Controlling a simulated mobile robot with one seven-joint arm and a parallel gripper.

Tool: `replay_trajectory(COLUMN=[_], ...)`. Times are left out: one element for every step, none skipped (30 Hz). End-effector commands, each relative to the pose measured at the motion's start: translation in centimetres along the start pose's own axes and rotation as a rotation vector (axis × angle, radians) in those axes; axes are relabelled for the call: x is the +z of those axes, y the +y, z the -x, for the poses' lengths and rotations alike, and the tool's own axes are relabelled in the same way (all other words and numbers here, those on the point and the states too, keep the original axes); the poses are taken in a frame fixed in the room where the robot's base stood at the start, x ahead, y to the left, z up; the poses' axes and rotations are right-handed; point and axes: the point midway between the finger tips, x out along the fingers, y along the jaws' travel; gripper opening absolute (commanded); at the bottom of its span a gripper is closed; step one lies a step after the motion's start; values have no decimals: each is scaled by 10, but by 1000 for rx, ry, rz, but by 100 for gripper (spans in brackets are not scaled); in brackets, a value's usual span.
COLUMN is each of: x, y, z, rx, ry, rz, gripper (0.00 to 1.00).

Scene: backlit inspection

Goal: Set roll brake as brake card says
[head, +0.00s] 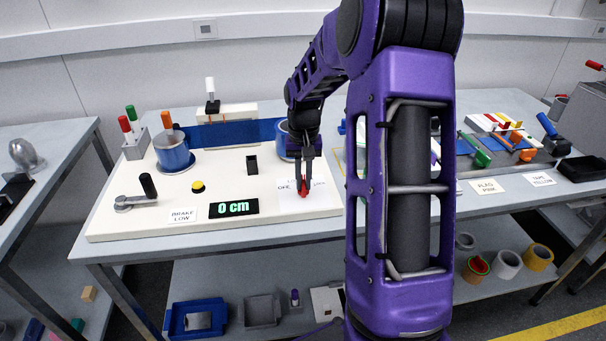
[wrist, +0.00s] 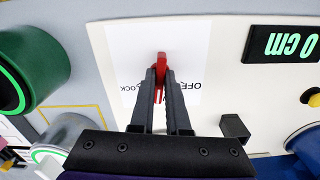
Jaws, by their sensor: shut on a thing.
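The brake card (head: 183,215) lies flat at the front left of the white board and reads "BRAKE LOW". The red brake lever (head: 303,190) is on a white label sheet (head: 325,203) at the board's right. In the wrist view the red lever (wrist: 161,64) shows between the fingertips, its end toward the top of the picture. "OFF" reads on one side of it, and part of "LOCK" on the other; the middle is hidden by the fingers. My gripper (wrist: 160,78) is shut on the lever; it also shows in the head view (head: 304,178).
A display (head: 233,208) reads "0 cm". My arm hides part of the table.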

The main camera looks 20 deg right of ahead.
Motion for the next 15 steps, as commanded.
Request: replay_trajectory(x=[1, 1, 1, 1, 1, 1, 1, 1, 0, 0, 0, 0, 0, 0, 0], y=[0, 0, 0, 0, 0, 0, 1, 1, 1, 1, 1, 1, 1, 2, 2], z=[2, 2, 2, 2, 2, 2, 2, 1, 1, 1, 1, 1, 1, 1, 1], rx=[0, 0, 0, 0, 0, 0, 0, 0, 0, 0, 0, 0, 0, 0, 0], ry=[-2, -2, -3, -3, -3, -3, -3, -3, -3, -3, -3, -3, -3, -3, -3], rz=[43, 71, 107, 133, 158, 191, 214, 237, 267, 288, 307, 332, 350, 365, 386], gripper=[0, 0, 0, 0, 0, 0, 0, 0, 0, 0, 0, 0, 0, 0, 0])
